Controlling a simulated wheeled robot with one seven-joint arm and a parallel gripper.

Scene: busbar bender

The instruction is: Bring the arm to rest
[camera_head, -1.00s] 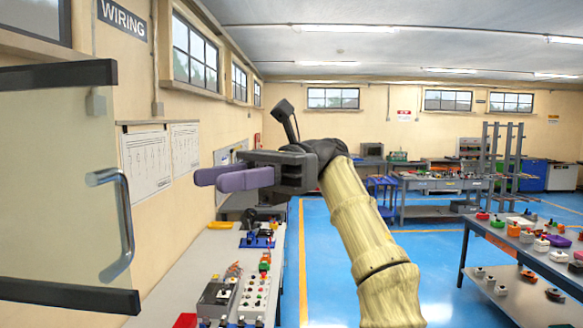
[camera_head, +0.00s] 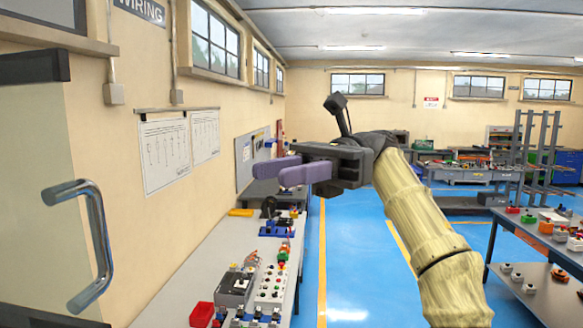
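My gripper (camera_head: 280,170) is raised in mid-air near the picture's centre, with its two purple fingers pointing left. A narrow gap shows between the fingers, and I see nothing held in it. The side-on angle does not show how far apart they are. My arm (camera_head: 423,220), in a pale yellow sleeve, rises from the lower right to the gripper. The gripper appears in front of the left bench and wall, touching nothing that I can see.
A clear door panel with a metal handle (camera_head: 88,235) stands close at the left. A grey bench (camera_head: 180,288) along the left wall holds a control box (camera_head: 237,285) and a red bin (camera_head: 202,315). Another table (camera_head: 520,250) stands at the right. Blue floor (camera_head: 365,270) between them is open.

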